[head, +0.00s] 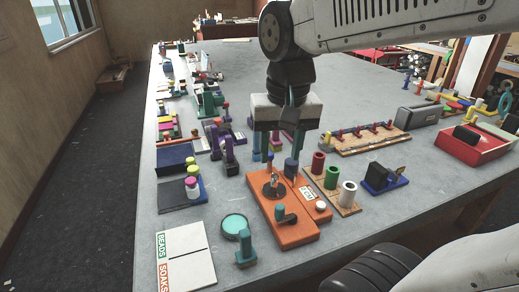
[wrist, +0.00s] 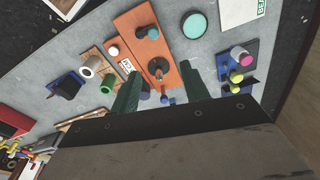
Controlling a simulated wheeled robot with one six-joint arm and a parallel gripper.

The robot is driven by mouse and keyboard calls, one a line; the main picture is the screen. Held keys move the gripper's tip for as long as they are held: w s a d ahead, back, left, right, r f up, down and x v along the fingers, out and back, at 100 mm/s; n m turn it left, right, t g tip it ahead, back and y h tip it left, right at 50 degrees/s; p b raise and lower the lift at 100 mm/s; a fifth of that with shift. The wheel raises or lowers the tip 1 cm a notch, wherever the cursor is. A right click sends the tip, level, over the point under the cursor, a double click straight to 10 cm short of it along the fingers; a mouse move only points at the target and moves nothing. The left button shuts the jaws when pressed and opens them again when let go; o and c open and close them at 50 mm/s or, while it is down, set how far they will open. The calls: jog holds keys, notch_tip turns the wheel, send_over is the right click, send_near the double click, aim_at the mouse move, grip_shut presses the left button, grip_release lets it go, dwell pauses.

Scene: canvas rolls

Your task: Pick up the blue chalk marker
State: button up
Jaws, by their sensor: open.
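My gripper (head: 279,155) hangs over the far end of the orange board (head: 301,232), with its fingers apart and nothing visibly held. In the wrist view its two dark green fingers (wrist: 160,85) straddle the end of the board. A dark blue upright cylinder (head: 290,168) stands at that end, close to the right finger. A small blue-topped piece (wrist: 164,99) shows between the fingers in the wrist view, beside a purple one (wrist: 178,99). I cannot tell for certain which of these is the blue chalk marker. The gripper body hides part of this area.
The orange board carries a round dial (wrist: 158,69) with a peg and a teal knob (wrist: 151,33). Red, green and white cylinders (head: 332,178) stand to its right. A teal disc (head: 235,224) and a white card (head: 186,256) lie at the front left. Several boards crowd the left edge.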

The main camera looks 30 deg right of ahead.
jog(key=w+d+m, duration=0.3)
jog(key=w+m, duration=0.1)
jog(key=w, duration=0.3)
jog(key=w+d+m, duration=0.2)
jog(key=w+m, duration=0.2)
jog(key=w, duration=0.4)
jog(key=m+g, duration=0.1)
jog(key=m, duration=0.7)
send_over(257, 151)
jog(key=w, duration=0.1)
jog(key=f, duration=0.7)
jog(key=shift+w+d+f, duration=0.1)
jog(key=shift+d+f, duration=0.2)
jog(key=shift+f, duration=0.1)
jog(key=shift+w+d+f, duration=0.15)
jog(key=shift+f, duration=0.2)
jog(key=f, duration=0.7)
jog(key=shift+s+a+f, duration=0.2)
jog(key=shift+s+f, duration=0.05)
grip_shut()
